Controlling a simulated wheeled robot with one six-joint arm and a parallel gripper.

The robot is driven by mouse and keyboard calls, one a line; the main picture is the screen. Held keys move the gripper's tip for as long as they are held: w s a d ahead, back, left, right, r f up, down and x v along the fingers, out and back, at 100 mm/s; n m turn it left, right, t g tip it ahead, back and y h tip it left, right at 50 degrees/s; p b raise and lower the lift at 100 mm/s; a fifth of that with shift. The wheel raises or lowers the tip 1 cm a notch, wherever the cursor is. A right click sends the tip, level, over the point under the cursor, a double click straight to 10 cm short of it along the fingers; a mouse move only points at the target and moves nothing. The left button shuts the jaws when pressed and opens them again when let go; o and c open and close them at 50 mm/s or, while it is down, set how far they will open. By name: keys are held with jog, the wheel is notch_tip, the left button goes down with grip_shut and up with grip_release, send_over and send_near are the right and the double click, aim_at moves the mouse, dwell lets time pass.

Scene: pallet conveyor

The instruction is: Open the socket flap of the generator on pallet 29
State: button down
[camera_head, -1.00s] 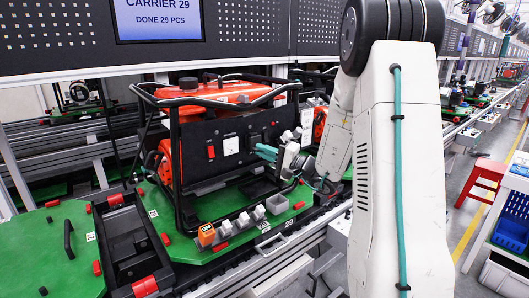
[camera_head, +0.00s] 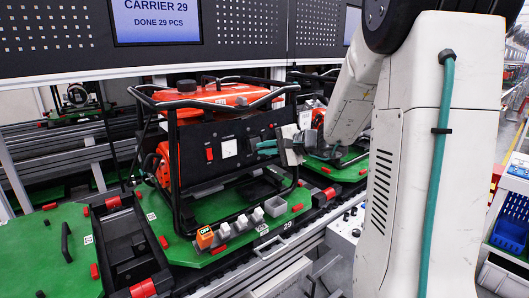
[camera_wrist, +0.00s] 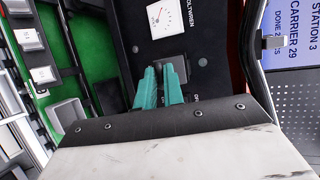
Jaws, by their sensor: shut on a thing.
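The generator (camera_head: 215,100), with an orange tank, black tube frame and black front panel, stands on the green pallet (camera_head: 215,213) labelled 29. My gripper (camera_head: 262,147) is at the right part of that panel. In the wrist view its teal fingers (camera_wrist: 159,86) are close together, shut on the small dark grey socket flap (camera_wrist: 174,70) below the dial (camera_wrist: 163,17). The fingers cover the flap's near part, so how far it is open cannot be told.
A row of small switch blocks, one orange and marked OFF (camera_head: 205,237), lines the pallet's front edge, with a grey bin (camera_head: 276,205) beside it. The black frame tubes stand around the panel. A screen (camera_head: 158,18) reads CARRIER 29. A blue crate (camera_head: 513,222) stands at right.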

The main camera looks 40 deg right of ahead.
aim_at(253, 147)
jog(key=r+g, duration=0.2)
jog(key=shift+m+g+h, duration=0.3)
jog(key=shift+h, duration=0.1)
jog(key=g, duration=0.1)
jog(key=r+g, duration=0.1)
jog(key=g, duration=0.1)
jog(key=shift+w+r+m+h, duration=0.1)
jog(key=shift+r+m+h, duration=0.2)
jog(key=shift+m, duration=0.1)
jog(key=shift+w+a+r+m+g, duration=0.1)
jog(key=shift+w+r+m+g, duration=0.3)
jog(key=shift+g, duration=0.75)
jog(key=shift+w+d+r+m+g, duration=0.15)
jog(key=shift+r+g, duration=0.35)
jog(key=shift+g, duration=0.7)
jog(key=shift+w+a+r+m+g, duration=0.15)
jog(key=shift+w+r+m+g, duration=0.2)
jog(key=shift+g, duration=0.8)
jog(key=shift+r, duration=0.15)
jog(key=c, duration=1.5)
grip_release()
jog(key=shift+w, duration=0.1)
jog(key=shift+c, duration=0.2)
